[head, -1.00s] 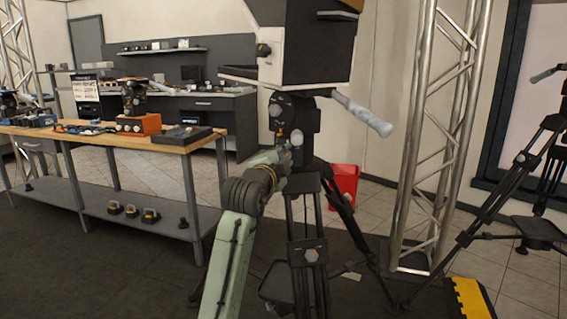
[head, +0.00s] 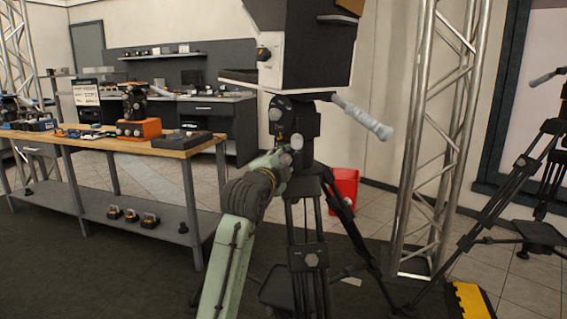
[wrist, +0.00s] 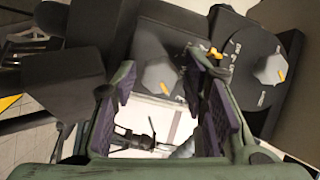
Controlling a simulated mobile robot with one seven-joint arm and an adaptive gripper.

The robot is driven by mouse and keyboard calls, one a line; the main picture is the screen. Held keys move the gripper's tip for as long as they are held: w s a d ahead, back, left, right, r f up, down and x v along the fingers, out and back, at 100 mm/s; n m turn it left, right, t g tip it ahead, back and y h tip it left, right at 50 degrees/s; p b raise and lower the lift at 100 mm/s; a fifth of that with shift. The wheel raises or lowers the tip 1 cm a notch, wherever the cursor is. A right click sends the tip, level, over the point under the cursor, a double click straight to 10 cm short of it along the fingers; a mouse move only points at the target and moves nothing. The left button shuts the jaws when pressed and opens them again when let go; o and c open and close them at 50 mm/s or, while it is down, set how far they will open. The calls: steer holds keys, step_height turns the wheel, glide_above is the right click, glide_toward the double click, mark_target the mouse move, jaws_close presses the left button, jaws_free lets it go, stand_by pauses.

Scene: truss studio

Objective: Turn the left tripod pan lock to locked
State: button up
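The left tripod (head: 311,255) stands in front of me, with a dark pan head (head: 305,120) under a big camera body. In the wrist view a grey round knob (wrist: 160,76) with an orange mark shows between my fingers, on a dark housing; I take it for the pan lock. A second grey knob (wrist: 270,69) with a yellow pointer sits on a marked dial to the right, its lettering too small to read. My gripper (wrist: 161,72) is open, its purple-padded fingers apart on either side of the first knob. I cannot tell whether they touch it.
A pan handle (head: 365,118) sticks out to the right of the head. A metal truss (head: 425,150) and a second tripod (head: 500,190) stand to the right. A red bin (head: 345,187) is behind. A wooden-topped workbench (head: 180,152) with gear is at left.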

steer(key=shift+o, duration=0.2)
steer(key=shift+s, duration=0.1)
steer(key=v, duration=0.8)
stand_by(0.3)
